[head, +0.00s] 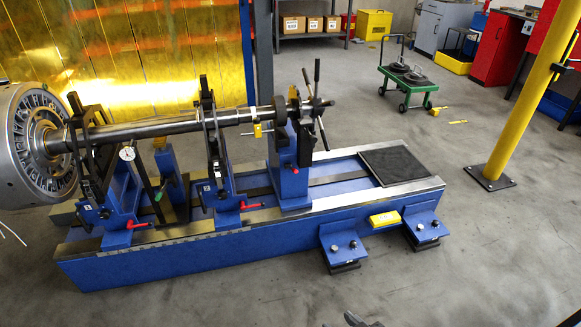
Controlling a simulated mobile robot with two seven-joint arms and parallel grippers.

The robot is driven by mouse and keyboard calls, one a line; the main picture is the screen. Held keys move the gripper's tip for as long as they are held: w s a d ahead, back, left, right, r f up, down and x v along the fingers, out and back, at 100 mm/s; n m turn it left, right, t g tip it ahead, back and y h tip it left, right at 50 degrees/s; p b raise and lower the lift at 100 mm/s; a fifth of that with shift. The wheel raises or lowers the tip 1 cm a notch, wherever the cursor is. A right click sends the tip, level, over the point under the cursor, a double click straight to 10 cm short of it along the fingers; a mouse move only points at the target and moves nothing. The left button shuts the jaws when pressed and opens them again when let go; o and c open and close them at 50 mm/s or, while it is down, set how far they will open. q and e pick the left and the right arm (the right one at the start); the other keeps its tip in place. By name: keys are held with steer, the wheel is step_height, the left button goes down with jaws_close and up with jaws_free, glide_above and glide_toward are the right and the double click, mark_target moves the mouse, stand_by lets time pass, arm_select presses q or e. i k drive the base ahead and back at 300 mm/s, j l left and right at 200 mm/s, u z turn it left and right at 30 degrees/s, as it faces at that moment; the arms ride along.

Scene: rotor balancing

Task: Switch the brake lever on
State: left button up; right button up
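A blue balancing machine (180,262) carries a long steel shaft (180,127) with a finned rotor disc (38,140) at its left end. No part is clearly marked as the brake lever. Candidates are a lever with a green knob (160,194) between the left supports, two red handles, left (138,225) and right (250,206), and dark bars (318,85) around the shaft's right end. A small dark tip (358,320) at the bottom edge may be part of my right gripper; its fingers cannot be made out. My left gripper is not in view.
The machine bed has a black mat (396,165) at its right end and a yellow box (384,219) on its front side. A yellow post (530,95) stands to the right. A green cart (408,82) is behind. The grey floor in front is clear.

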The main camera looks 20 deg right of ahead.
mark_target(289, 165)
steer(key=i+l, duration=0.15)
steer(key=i, duration=0.35)
steer(key=i+l, duration=0.15)
steer(key=i, duration=0.4)
steer(key=i+l, duration=0.15)
steer(key=i, duration=0.35)
steer(key=i+l, duration=0.2)
steer(key=i, duration=0.3)
steer(key=z, duration=0.05)
